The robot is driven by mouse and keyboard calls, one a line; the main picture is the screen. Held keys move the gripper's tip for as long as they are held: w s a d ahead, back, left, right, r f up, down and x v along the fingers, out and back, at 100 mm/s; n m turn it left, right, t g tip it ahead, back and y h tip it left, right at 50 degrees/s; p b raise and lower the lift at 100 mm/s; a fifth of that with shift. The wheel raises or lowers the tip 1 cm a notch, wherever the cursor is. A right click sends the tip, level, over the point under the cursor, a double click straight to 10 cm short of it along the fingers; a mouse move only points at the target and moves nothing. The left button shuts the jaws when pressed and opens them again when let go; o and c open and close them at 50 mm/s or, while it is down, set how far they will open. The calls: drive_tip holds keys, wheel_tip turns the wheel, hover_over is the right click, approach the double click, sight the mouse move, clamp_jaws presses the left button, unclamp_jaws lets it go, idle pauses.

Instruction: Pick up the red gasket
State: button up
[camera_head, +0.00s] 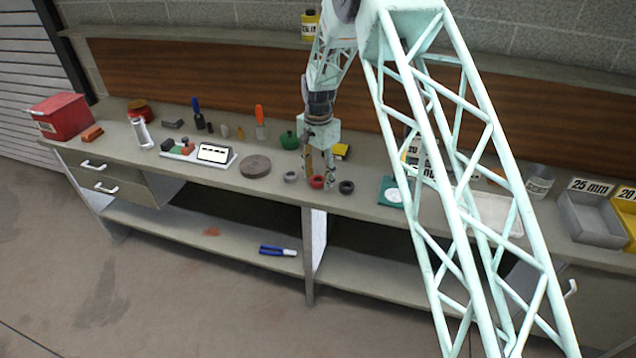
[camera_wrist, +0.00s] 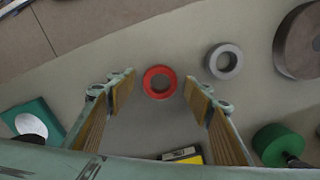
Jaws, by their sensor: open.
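The red gasket (camera_head: 317,182) is a small ring lying flat on the workbench near its front edge. In the wrist view the red gasket (camera_wrist: 160,81) lies between and slightly beyond the tips of my open fingers. My gripper (camera_head: 318,184) points down over it, and its fingers show on either side of the ring. In the wrist view my gripper (camera_wrist: 160,85) is empty, with its wood-toned finger pads apart. I cannot tell the exact height of the fingertips above the bench.
A grey ring (camera_head: 291,177) lies just left of the gasket and a black ring (camera_head: 346,187) just right. A brown disc (camera_head: 255,166), a green knob (camera_head: 289,140) and a yellow-black box (camera_head: 341,151) are nearby. A green square piece (camera_head: 389,187) lies to the right.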

sight(318, 179)
drive_tip(key=c, duration=0.9)
drive_tip(key=shift+r, duration=0.15)
drive_tip(key=shift+r, duration=1.65)
drive_tip(key=s+d, duration=0.1)
drive_tip(key=s, duration=0.4)
drive_tip(key=s+d+r, duration=0.1)
drive_tip(key=s+d, duration=0.1)
drive_tip(key=s, duration=0.3)
drive_tip(key=s+d, duration=0.2)
drive_tip(key=s, duration=0.3)
drive_tip(key=shift+d+r, duration=0.15)
drive_tip(key=shift+r, duration=0.05)
